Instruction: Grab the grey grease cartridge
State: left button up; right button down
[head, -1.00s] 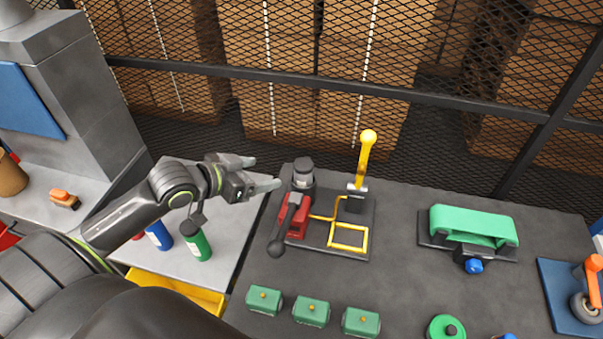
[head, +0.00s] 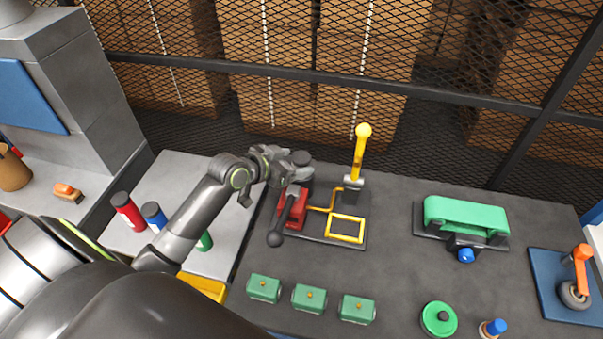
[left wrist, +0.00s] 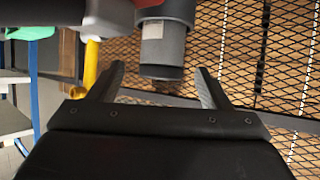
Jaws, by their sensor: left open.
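The grey grease cartridge (head: 302,159) is a dark grey cylinder at the back of the red press-like device (head: 293,208) in the head view. My left gripper (head: 295,170) is open at the cartridge and hides part of it. In the left wrist view the cartridge (left wrist: 163,48) shows between and just beyond the two spread fingers of the gripper (left wrist: 160,85). There is a gap on each side, and the fingers are not closed on it. My right gripper is not in view.
A yellow lever (head: 360,155) and a yellow square outline (head: 346,229) are right of the red device. Several green blocks (head: 310,298) line the front. Red (head: 127,211) and blue (head: 153,215) bottles stand left. Mesh fencing (head: 400,75) closes the back.

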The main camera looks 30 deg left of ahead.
aim_at(306, 158)
pick_arm(q)
jog(key=shift+w, duration=0.3)
jog(key=p+x, duration=0.2)
jog(key=x, duration=0.1)
jog(key=shift+w+d+r, duration=0.1)
jog(key=shift+w+d, duration=0.1)
jog(key=shift+w, duration=0.2)
jog(key=shift+w+d+f, duration=0.1)
jog(key=shift+w+f, duration=0.2)
jog(key=shift+w, duration=0.05)
jog(key=shift+c, duration=0.4)
jog(key=c, duration=1.3)
